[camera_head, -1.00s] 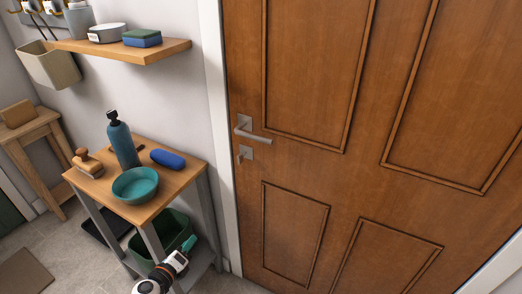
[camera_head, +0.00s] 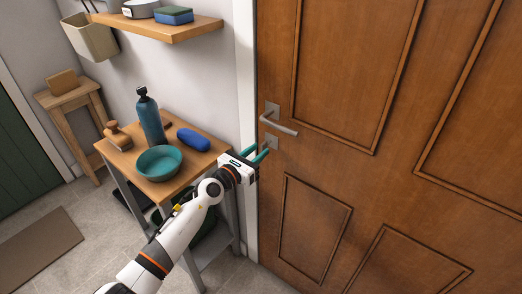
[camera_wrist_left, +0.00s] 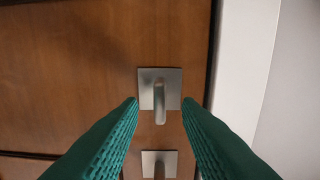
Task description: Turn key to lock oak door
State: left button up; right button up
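The brown oak door (camera_head: 340,110) fills the right of the head view and looks shut. Its lever handle (camera_head: 279,123) sits above a small square lock plate (camera_head: 271,142). The key is partly hidden there by the gripper. In the left wrist view, which appears upside down, a grey key (camera_wrist_left: 159,103) stands out from the upper plate (camera_wrist_left: 146,80). My left gripper (camera_head: 258,155) is open, its teal fingers pointing at the lock. In the wrist view its fingertips (camera_wrist_left: 160,104) lie either side of the key, with gaps. My right gripper is not in view.
A small bench (camera_head: 128,158) left of the door holds a teal bowl (camera_head: 160,162), a bottle (camera_head: 150,118), a blue case (camera_head: 193,139) and a brush (camera_head: 117,136). A wall shelf (camera_head: 170,28) hangs above. The white door frame (camera_head: 246,90) is close beside my left gripper.

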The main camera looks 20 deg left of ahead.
pick_arm(q)
jog(key=shift+x, duration=1.1)
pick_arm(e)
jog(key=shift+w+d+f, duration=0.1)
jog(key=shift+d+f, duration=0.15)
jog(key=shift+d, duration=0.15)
pick_arm(q)
grip_shut()
